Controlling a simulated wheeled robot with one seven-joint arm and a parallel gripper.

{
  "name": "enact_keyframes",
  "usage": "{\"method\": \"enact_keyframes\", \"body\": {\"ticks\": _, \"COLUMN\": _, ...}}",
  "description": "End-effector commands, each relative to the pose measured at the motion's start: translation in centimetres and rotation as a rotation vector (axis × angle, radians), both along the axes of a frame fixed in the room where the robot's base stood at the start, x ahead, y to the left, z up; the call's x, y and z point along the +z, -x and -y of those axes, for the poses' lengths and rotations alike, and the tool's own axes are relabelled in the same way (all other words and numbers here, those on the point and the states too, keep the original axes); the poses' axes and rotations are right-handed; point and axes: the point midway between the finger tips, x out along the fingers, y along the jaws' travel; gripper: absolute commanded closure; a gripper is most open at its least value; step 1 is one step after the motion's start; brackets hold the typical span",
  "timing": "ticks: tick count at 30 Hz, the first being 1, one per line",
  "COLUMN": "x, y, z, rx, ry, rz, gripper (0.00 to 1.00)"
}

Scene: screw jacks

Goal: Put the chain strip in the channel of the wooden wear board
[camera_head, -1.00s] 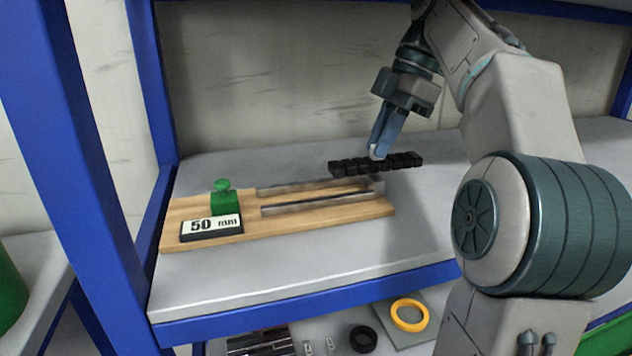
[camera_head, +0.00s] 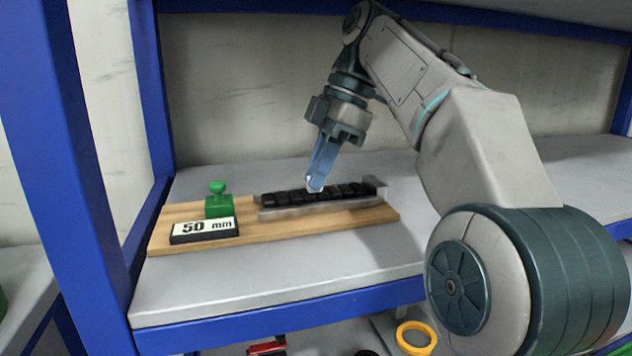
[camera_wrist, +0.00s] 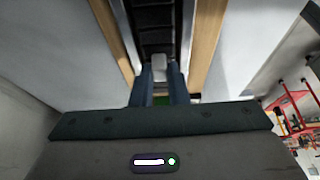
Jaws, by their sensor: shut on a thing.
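The wooden wear board (camera_head: 290,226) lies on the shelf, with two metal rails (camera_head: 320,206) forming its channel. The black chain strip (camera_head: 345,190) is lined up lengthwise with the channel, between the rails; I cannot tell whether it rests on the bottom. My gripper (camera_head: 315,186) is shut on the chain strip near its middle, pointing down. In the wrist view the dark links of the strip (camera_wrist: 156,22) run between the rails, and the gripper fingers (camera_wrist: 159,75) hold it. The lower part of the strip is hidden by the near rail.
A green knobbed block (camera_head: 218,205) and a "50 mm" sign (camera_head: 204,230) sit at the board's left end. Blue shelf posts (camera_head: 85,170) stand at left. A yellow ring (camera_head: 415,338) lies on the lower level.

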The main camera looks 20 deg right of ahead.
Motion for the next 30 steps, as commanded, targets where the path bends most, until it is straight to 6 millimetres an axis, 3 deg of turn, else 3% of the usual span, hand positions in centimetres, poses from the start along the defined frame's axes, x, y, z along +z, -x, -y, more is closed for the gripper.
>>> {"method": "enact_keyframes", "body": {"ticks": 11, "x": -0.4, "y": 0.0, "z": 0.0, "rx": 0.001, "ry": 0.000, "rz": 0.001, "gripper": 1.00}}
{"method": "enact_keyframes", "body": {"ticks": 12, "x": -0.3, "y": 0.0, "z": 0.0, "rx": 0.000, "ry": 0.000, "rz": 0.000, "gripper": 0.78}}
{"method": "enact_keyframes", "body": {"ticks": 14, "x": -0.3, "y": 0.0, "z": 0.0, "rx": 0.000, "ry": 0.000, "rz": 0.000, "gripper": 0.64}}
{"method": "enact_keyframes", "body": {"ticks": 25, "x": 0.2, "y": 0.0, "z": 0.0, "rx": 0.000, "ry": 0.000, "rz": 0.001, "gripper": 0.64}}
{"method": "enact_keyframes", "body": {"ticks": 30, "x": 2.8, "y": -0.1, "z": 0.9, "rx": 0.001, "ry": -0.002, "rz": 0.001, "gripper": 0.64}}
